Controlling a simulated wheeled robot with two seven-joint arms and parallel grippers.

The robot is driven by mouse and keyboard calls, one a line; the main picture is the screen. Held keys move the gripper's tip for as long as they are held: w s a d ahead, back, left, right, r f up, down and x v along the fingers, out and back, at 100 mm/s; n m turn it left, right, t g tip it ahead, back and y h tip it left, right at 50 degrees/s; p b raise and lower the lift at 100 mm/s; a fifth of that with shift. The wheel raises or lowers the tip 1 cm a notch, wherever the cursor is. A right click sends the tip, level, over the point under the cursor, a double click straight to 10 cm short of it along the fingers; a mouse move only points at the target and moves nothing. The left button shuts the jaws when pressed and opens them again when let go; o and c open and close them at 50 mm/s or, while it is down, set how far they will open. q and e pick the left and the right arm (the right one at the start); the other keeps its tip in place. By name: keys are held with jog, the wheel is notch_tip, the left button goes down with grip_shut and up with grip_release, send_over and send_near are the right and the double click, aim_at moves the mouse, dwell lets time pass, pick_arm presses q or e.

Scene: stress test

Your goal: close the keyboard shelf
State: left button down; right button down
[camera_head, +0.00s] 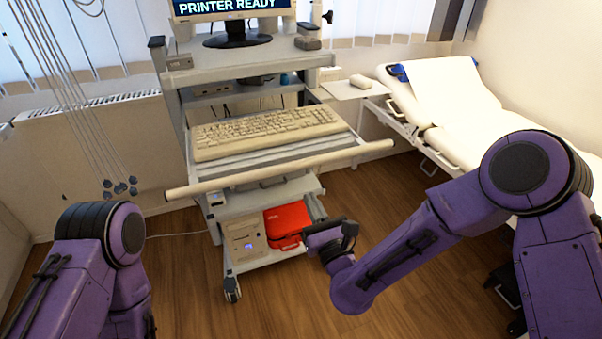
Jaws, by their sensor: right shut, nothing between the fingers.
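The keyboard shelf (285,147) is pulled out at the front of a grey wheeled cart (172,98). A beige keyboard (268,132) lies on the shelf. A long pale handle bar (240,178) runs across the front of the shelf. My right gripper (350,232) is shut and empty, below and in front of the right part of the bar, apart from it. My left arm (100,235) shows at the lower left, but its gripper is out of view.
A monitor (237,38) stands on the cart's top. A red case (287,222) and a beige computer box (243,240) sit on the lower shelf. An examination bed (455,110) is at the right, and a radiator at the left. Wooden floor lies open in front.

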jog(key=p+x, duration=0.2)
jog(key=x, duration=0.4)
jog(key=shift+w+a+r, duration=0.1)
jog(key=shift+w+r, duration=0.05)
jog(key=shift+r, duration=0.05)
jog(key=shift+w+a, duration=0.15)
jog(key=shift+w, duration=0.35)
jog(key=shift+w, duration=0.1)
